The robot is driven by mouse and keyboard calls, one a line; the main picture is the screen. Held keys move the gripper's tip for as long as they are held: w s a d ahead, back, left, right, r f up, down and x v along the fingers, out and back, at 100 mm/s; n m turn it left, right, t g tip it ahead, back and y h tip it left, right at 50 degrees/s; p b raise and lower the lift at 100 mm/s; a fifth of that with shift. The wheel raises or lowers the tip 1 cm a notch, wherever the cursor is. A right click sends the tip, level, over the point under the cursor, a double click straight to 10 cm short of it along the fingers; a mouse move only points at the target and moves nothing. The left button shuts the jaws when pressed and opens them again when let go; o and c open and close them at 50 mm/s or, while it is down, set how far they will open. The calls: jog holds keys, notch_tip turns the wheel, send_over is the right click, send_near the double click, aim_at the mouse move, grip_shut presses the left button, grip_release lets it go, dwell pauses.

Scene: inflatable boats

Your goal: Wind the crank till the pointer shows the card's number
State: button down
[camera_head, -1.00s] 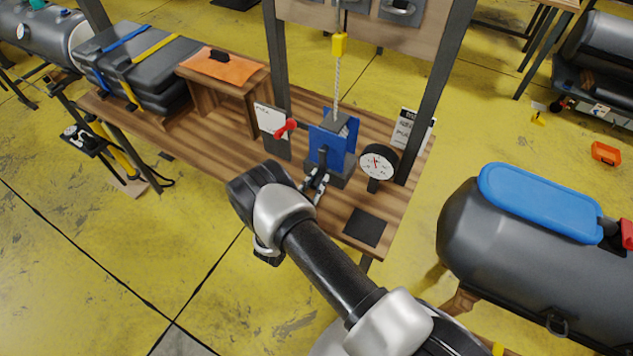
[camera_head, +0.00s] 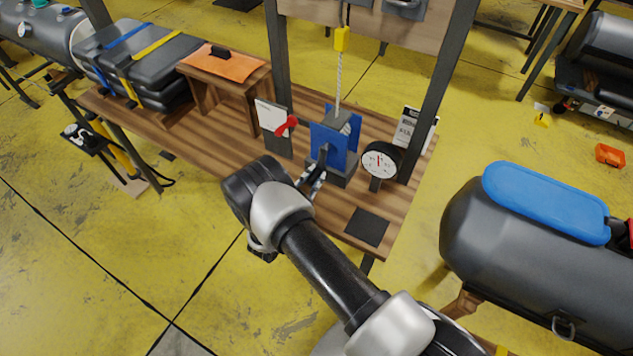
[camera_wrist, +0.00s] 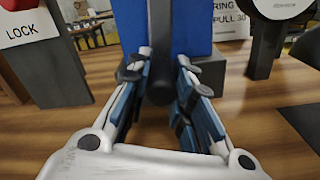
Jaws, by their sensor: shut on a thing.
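A blue winch (camera_head: 333,145) with a dark body stands on the wooden bench; it also shows in the wrist view (camera_wrist: 125,20). Its dark crank (camera_wrist: 161,40) runs down in front of the blue plate. My gripper (camera_head: 313,178) is at the crank's lower end, and its two fingers (camera_wrist: 161,80) are shut around the grip there. The round dial (camera_head: 379,161) stands to the right, with a red pointer near upright; its numbers are too small to read.
A red lever (camera_head: 286,126) and a "LOCK" plate (camera_wrist: 27,30) stand left of the winch. A rope (camera_head: 339,75) rises from it to a yellow fitting. Dark posts (camera_head: 440,85) flank the bench. A grey boat tube (camera_head: 490,245) lies to the right.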

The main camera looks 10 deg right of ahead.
jog(key=a+m+b, duration=0.1)
jog(key=w+a+m+b, duration=0.1)
jog(key=shift+w+a+r+m, duration=0.1)
jog(key=shift+w+r+m, duration=0.2)
jog(key=shift+m, duration=0.1)
jog(key=m+b, duration=0.1)
jog(key=w+a+r+m+b, duration=0.1)
jog(key=shift+a+m, duration=0.3)
jog(key=shift+w+a+r+m+b, duration=0.3)
jog(key=shift+r+m, duration=0.1)
jog(key=shift+m, duration=0.2)
jog(key=shift+w+a+r+m+b, duration=0.15)
jog(key=shift+a+r+m+b, duration=0.15)
jog(key=shift+m, duration=0.3)
jog(key=shift+w+a+r+m+b, duration=0.15)
jog(key=shift+a+r+m+b, duration=0.1)
jog(key=shift+r+m, duration=0.25)
jog(key=shift+w+a+r+m+b, duration=0.15)
jog(key=shift+r+m+b, duration=0.15)
jog(key=shift+m, duration=0.2)
jog(key=shift+r, duration=0.15)
jog(key=c, duration=1.7)
grip_release()
jog(key=shift+o, duration=1.4)
jog(key=shift+d+f, duration=0.1)
jog(key=shift+f, duration=0.1)
